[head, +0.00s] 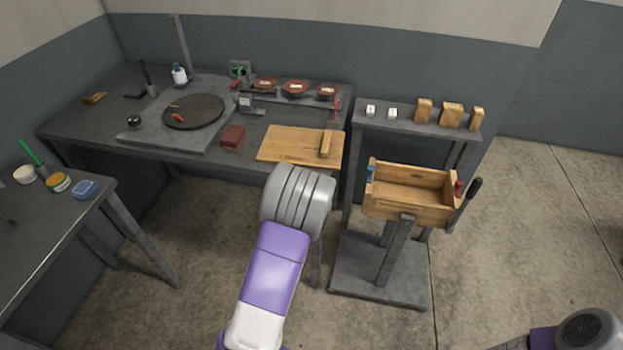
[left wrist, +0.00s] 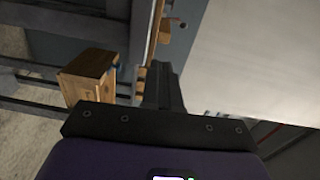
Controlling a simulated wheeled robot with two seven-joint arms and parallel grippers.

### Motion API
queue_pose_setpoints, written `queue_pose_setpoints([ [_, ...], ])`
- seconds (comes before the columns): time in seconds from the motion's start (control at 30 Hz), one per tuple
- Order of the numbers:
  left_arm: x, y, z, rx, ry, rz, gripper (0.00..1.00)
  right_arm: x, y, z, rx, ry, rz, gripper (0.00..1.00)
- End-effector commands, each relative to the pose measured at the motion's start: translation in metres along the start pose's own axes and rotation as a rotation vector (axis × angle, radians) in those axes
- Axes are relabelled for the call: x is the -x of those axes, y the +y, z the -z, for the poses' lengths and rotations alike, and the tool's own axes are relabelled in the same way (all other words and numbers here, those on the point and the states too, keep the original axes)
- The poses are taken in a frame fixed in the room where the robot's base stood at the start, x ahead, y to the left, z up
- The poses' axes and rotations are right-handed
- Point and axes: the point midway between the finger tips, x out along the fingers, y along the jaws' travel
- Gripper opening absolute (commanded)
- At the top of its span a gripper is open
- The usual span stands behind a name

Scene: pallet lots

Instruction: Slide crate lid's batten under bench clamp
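The crate lid (head: 287,146) is a flat wooden board at the front right of the bench, with its batten (head: 326,144) across its right end. The bench clamp (head: 335,107), with a red handle, stands just behind the batten's far end; I cannot tell whether they touch. My left arm reaches toward the lid's front edge, and its wrist hides the gripper in the head view. In the left wrist view the dark fingers of my left gripper (left wrist: 165,82) point toward a thin wooden edge; their gap and any hold are unclear. My right gripper is out of view.
An open wooden crate (head: 410,205) sits on a stand to the right and shows in the left wrist view (left wrist: 88,80). Behind it, a shelf (head: 410,122) carries wooden blocks. A dark red block (head: 232,136) and a round plate (head: 194,111) lie left of the lid.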

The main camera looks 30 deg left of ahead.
Motion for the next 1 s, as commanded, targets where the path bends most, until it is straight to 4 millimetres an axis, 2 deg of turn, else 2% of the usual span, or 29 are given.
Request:
queue_pose_setpoints([
  [0.07,0.003,0.026,0.002,0.081,-0.006,-0.088,0.00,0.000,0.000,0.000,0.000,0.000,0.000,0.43],
  [0.13,0.010,0.061,0.005,0.207,-0.024,-0.215,0.00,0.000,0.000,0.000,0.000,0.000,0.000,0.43],
  [0.23,0.035,0.129,0.017,0.457,-0.094,-0.466,0.00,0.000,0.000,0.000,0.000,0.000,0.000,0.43],
  [0.3,0.064,0.176,0.030,0.655,-0.183,-0.662,0.00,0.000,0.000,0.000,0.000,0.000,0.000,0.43],
  [0.37,0.095,0.211,0.044,0.817,-0.283,-0.826,0.00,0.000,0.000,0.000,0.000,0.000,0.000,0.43],
  [0.4,0.117,0.231,0.054,0.919,-0.360,-0.931,0.00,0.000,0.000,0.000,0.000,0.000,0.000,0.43],
  [0.5,0.171,0.263,0.080,1.127,-0.567,-1.158,0.00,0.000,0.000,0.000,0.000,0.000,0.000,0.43],
  [0.6,0.215,0.276,0.102,1.262,-0.757,-1.325,0.00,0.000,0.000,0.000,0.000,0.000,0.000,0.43],
  [0.7,0.244,0.279,0.118,1.334,-0.899,-1.432,0.00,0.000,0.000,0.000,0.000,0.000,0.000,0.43],
  [0.83,0.262,0.279,0.127,1.369,-0.992,-1.492,0.00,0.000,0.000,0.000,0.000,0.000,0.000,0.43],
  [1.0,0.264,0.278,0.128,1.374,-1.006,-1.500,0.00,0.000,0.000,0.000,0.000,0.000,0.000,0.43],
])
